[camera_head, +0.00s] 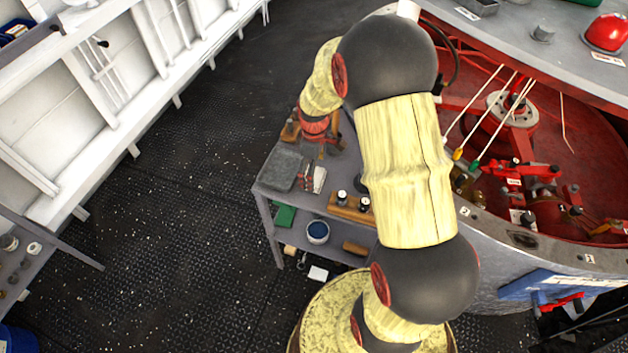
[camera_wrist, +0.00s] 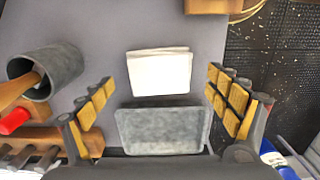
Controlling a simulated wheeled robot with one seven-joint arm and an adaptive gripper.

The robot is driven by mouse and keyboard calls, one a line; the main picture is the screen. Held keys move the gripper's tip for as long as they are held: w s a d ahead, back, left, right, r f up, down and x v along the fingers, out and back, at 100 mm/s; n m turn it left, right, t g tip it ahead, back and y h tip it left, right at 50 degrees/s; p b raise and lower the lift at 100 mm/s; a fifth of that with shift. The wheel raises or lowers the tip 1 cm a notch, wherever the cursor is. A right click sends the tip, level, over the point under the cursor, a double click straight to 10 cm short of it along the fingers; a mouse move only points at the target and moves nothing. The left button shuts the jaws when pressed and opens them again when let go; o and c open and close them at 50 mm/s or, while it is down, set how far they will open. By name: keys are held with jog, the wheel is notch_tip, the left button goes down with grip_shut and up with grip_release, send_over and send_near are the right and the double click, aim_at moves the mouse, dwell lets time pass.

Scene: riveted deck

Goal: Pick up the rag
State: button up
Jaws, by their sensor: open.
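A white folded cloth, which looks like the rag (camera_wrist: 159,73), lies flat on the grey bench top (camera_wrist: 115,25) in the wrist view. My gripper (camera_wrist: 163,95) is open and empty, with one finger to each side of the picture, and the cloth shows between and beyond them. A grey rectangular block or tray (camera_wrist: 163,130) sits just below the cloth, nearer my palm. In the head view my gripper (camera_head: 323,150) points down over the bench top; I cannot clearly pick out the cloth there.
A grey metal cup (camera_wrist: 50,75) with a wooden handle in it stands left of my fingers, above a wooden rack (camera_wrist: 30,140). Dark floor lies beyond the bench's right edge in the wrist view. A blue-topped can (camera_head: 317,232) stands on the lower shelf.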

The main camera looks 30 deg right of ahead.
notch_tip(320, 180, down, 2)
jog(key=shift+f, duration=0.1)
jog(key=shift+c, duration=0.2)
jog(key=c, duration=1.1)
jog(key=shift+c, duration=0.3)
